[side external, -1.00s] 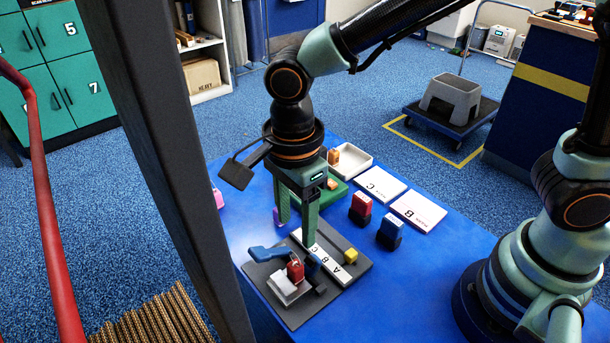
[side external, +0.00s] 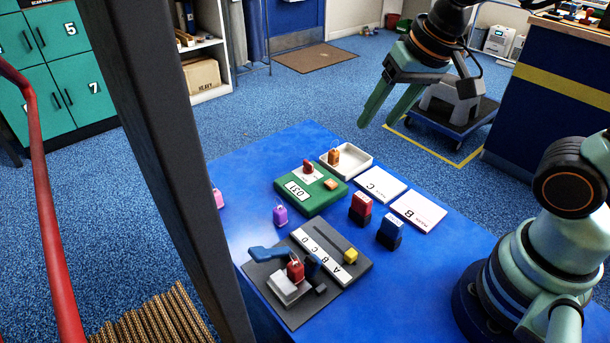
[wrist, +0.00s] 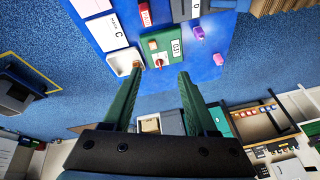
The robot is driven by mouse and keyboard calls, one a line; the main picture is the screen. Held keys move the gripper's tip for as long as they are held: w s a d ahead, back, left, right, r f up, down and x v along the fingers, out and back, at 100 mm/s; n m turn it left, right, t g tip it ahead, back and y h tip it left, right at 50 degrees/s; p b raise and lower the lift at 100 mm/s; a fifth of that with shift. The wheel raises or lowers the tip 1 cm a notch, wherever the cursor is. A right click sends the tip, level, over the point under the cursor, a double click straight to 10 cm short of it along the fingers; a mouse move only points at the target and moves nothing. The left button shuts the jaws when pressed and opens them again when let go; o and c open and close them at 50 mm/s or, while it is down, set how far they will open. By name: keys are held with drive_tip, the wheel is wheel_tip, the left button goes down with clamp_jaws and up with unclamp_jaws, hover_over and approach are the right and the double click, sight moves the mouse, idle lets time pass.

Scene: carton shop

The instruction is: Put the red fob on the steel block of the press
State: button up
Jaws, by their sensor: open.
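A red fob (side external: 295,271) stands upright on the pale steel block (side external: 284,293) of the press at the front of the table. The press has a blue lever (side external: 268,254) and a dark grey base plate (side external: 297,318). My gripper (side external: 379,124) is open and empty, raised well away from the press, beyond the table's far right side in the side view. In the wrist view my open fingers (wrist: 159,73) point toward the table, with nothing between them. The press is not clearly visible there.
A white tray (side external: 362,165) holds another orange fob (side external: 334,157). Purple fobs (side external: 280,215), red (side external: 360,208) and blue (side external: 390,231) stamps, and white cards (side external: 419,213) stand around.

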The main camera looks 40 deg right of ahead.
drive_tip(key=d+n, duration=0.2)
drive_tip(key=s+d+r+n+t, duration=0.1)
drive_tip(key=d, duration=0.1)
drive_tip(key=shift+s+n+h, duration=0.1)
drive_tip(key=shift+n+h, duration=0.2)
